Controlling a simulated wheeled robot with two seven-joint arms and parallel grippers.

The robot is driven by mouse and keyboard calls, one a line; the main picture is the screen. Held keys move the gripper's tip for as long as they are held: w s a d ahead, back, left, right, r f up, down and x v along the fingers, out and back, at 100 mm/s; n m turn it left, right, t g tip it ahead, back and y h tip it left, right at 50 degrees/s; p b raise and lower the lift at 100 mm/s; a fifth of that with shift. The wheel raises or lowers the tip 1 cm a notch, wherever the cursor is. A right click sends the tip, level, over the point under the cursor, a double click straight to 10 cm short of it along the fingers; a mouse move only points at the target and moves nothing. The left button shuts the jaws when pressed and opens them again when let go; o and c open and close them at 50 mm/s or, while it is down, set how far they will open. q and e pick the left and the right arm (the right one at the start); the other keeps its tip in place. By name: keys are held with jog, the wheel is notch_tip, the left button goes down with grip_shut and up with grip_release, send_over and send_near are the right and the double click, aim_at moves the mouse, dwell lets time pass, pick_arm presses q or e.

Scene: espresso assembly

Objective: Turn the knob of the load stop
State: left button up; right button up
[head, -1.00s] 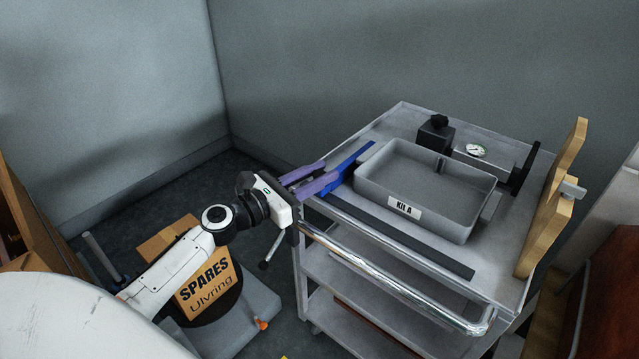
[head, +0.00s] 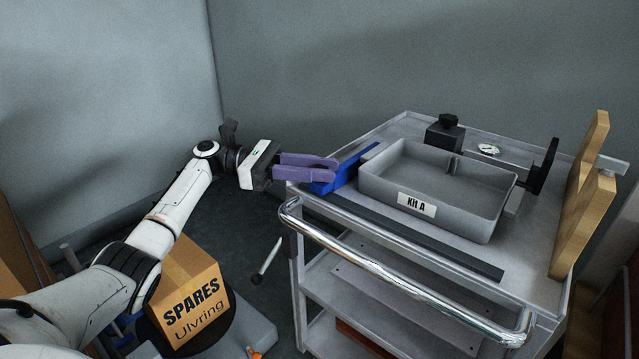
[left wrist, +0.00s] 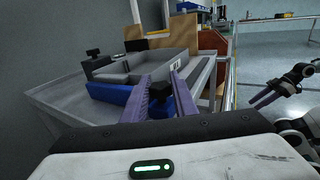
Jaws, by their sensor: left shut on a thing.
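My right gripper (left wrist: 267,90) is open and empty, away from the cart.
A dark strip (head: 400,240) lies along the front of the cart top (head: 525,262), behind a chrome handle (head: 400,285). Wooden boards (head: 585,215) stand at the right. A SPARES box (head: 190,300) is below my left arm.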

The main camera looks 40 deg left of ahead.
pick_arm(q)
jog(key=shift+f+m+g+h+b, duration=0.1)
jog(key=shift+m+g+h+b, duration=0.3)
jog(key=shift+m+g+b, duration=0.35)
pick_arm(e)
jog(key=shift+w+a+f, duration=0.1)
jog(key=shift+a+f, duration=0.05)
jog(key=shift+f, duration=0.25)
pick_arm(q)
jog(key=shift+g, duration=0.35)
jog(key=shift+m+g+b, duration=0.25)
jog(key=shift+g+b, duration=0.15)
jog(key=shift+b, duration=0.1)
pick_arm(e)
jog(key=shift+w+a+f, duration=0.1)
jog(key=shift+w+a, duration=0.15)
jog(key=shift+a, duration=0.1)
